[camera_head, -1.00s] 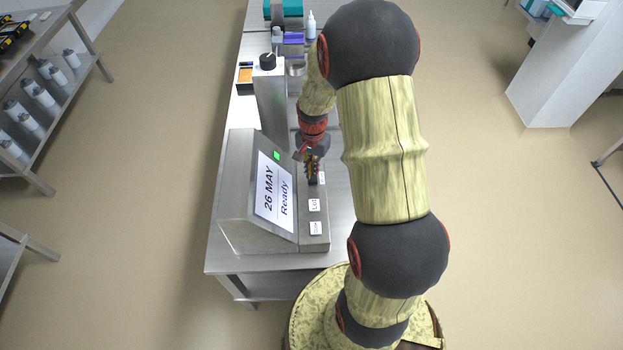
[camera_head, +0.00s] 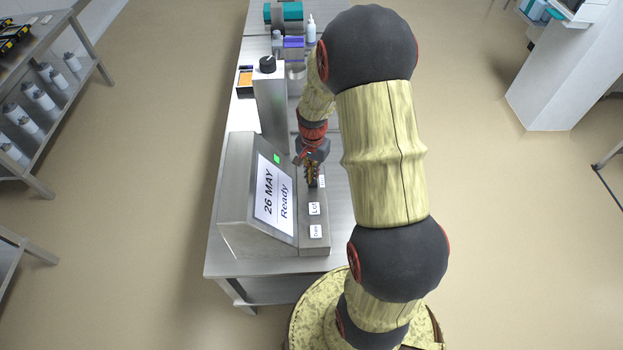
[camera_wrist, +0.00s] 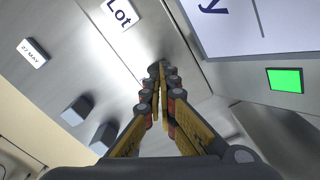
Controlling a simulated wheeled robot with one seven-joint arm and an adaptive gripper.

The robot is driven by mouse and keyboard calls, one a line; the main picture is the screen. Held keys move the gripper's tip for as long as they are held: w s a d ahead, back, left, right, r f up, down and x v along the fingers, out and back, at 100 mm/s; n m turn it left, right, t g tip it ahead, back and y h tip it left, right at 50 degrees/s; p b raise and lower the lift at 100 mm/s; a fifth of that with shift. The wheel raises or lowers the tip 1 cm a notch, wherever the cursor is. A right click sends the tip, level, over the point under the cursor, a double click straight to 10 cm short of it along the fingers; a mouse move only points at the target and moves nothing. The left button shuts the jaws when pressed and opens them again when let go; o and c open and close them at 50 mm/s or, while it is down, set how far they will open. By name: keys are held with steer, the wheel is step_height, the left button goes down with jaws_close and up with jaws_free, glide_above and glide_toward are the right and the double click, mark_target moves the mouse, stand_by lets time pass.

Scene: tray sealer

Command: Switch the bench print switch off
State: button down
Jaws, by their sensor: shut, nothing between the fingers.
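The bench printer (camera_head: 240,195) is a grey metal box with a sloped screen (camera_head: 273,195) reading "26 MAY Ready". A green square (camera_head: 277,158) is lit at the screen's upper edge and also shows in the wrist view (camera_wrist: 285,80). A ledge along its right side carries a "Lot" label (camera_head: 314,208) and a "Date" label (camera_head: 316,231). My gripper (camera_head: 312,184) is shut and empty, low over the far part of this ledge. In the wrist view its fingertips (camera_wrist: 161,70) are together beside the "Lot" label. I cannot make out the print switch; the gripper may hide it.
Two dark grey blocks (camera_wrist: 75,110) and a "27 MAY" tag (camera_wrist: 32,53) show in the wrist view. A tall grey column with a black knob (camera_head: 267,65) stands behind the printer. Bottles and boxes are at the bench's far end.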

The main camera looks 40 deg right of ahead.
steer(key=shift+f+b, duration=0.65)
steer(key=shift+f, duration=0.5)
stand_by(1.1)
steer(key=shift+r+p, duration=2.7)
steer(key=shift+r, duration=0.85)
